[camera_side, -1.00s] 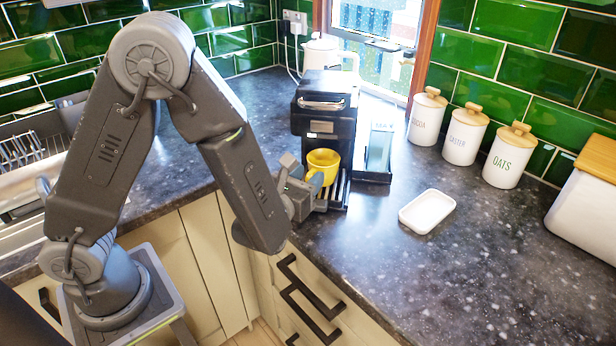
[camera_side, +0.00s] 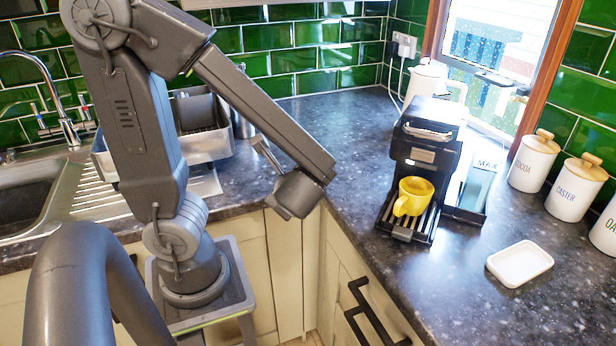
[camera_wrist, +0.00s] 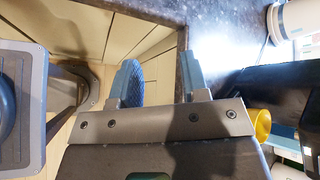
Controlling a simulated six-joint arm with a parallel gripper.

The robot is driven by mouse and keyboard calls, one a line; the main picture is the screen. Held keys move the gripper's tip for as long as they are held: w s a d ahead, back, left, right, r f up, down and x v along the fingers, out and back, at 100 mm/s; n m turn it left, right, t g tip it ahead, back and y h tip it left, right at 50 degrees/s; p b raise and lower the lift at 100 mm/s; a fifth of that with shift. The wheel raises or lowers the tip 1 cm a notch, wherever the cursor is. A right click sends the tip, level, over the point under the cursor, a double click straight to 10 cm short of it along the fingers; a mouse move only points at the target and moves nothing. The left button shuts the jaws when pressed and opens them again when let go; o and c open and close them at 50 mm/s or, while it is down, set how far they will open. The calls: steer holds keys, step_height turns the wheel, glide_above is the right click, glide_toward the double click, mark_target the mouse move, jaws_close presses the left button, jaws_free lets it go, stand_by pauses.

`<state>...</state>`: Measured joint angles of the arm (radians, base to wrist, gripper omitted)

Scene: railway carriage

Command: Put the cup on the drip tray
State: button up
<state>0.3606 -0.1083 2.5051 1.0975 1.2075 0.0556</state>
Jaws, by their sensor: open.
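The yellow cup (camera_side: 413,194) stands upright on the black slatted drip tray (camera_side: 426,222) of the coffee machine (camera_side: 424,150), its handle towards the front left. Part of the cup (camera_wrist: 263,124) also shows at the right edge of my gripper in the wrist view. My gripper (camera_wrist: 160,80) is open and empty, its two blue-grey fingers spread over the cabinet fronts and counter edge. In the side view my wrist is well to the left of the cup, apart from it, and the fingers are mostly hidden behind it.
A white dish (camera_side: 520,263) lies right of the machine. A clear water tank (camera_side: 475,186) adjoins the machine, with a white kettle (camera_side: 436,82) behind. Canisters (camera_side: 577,188) line the right wall. A dish rack (camera_side: 196,122) and sink (camera_side: 35,200) are at left. Counter left of the machine is clear.

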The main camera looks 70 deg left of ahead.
steer(key=s+d+r+n+t+h, duration=0.1)
steer(key=d+r+n+t+h, duration=0.1)
steer(key=d+r+n+h, duration=0.7)
steer(key=n+h, duration=0.2)
steer(key=n, duration=0.1)
steer(key=shift+s+d+n, duration=0.2)
steer(key=shift+d+n, duration=0.1)
steer(key=shift+r, duration=0.1)
steer(key=shift+c, duration=0.5)
